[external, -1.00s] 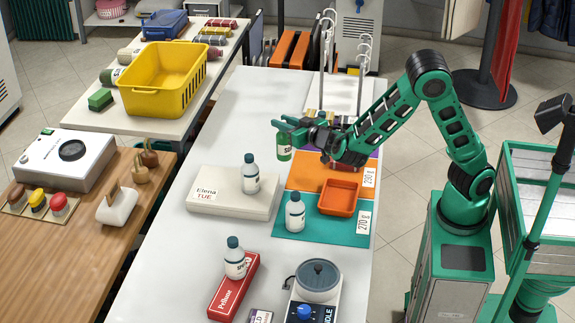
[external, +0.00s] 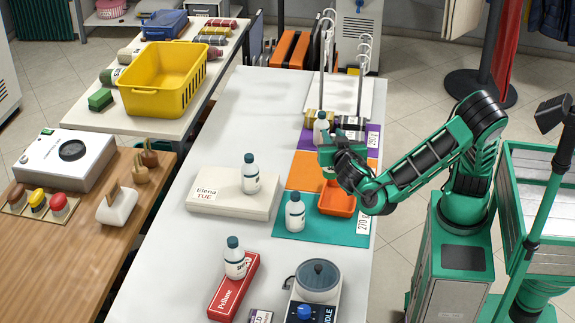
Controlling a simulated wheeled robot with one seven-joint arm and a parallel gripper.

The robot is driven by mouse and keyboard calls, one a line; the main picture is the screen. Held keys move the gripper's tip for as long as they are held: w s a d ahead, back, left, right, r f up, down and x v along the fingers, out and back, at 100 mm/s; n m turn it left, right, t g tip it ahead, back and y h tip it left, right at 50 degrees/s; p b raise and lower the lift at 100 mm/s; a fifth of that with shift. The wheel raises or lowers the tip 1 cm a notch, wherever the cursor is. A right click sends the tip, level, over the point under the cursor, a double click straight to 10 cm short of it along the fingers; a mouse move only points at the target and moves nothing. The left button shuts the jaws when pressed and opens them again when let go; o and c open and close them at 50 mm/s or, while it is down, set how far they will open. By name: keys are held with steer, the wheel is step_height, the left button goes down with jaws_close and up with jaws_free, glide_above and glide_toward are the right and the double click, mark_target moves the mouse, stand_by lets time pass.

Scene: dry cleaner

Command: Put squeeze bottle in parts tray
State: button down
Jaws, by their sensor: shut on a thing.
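The orange parts tray (external: 336,210) sits on the table across the edge of the orange and teal mats. My gripper (external: 328,163) is above and just behind the tray, its fingers partly hidden by my wrist. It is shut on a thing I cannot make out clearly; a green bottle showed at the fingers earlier. White bottles with dark teal caps stand on the teal mat (external: 295,210), on the white box (external: 251,174) and on the red box (external: 235,258). Another pale bottle (external: 321,129) stands behind my gripper, by the purple mat.
A metal rack (external: 360,80) and gold and black rolls (external: 352,123) stand behind my gripper. A scale-like device (external: 318,280) is at the table's front. A yellow basket (external: 165,85) is on the other table.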

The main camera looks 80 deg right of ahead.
steer(key=s+a+r+m+g, duration=0.1)
steer(key=s+a+r+g, duration=0.1)
steer(key=s+a, duration=0.5)
steer(key=w+d+f, duration=0.4)
steer(key=d+f, duration=0.7)
steer(key=f, duration=0.4)
steer(key=shift+d+f+h, duration=0.3)
steer(key=shift+d+f, duration=0.05)
steer(key=shift+f, duration=0.05)
steer(key=shift+w, duration=0.15)
steer(key=c, duration=1.5)
jaws_free()
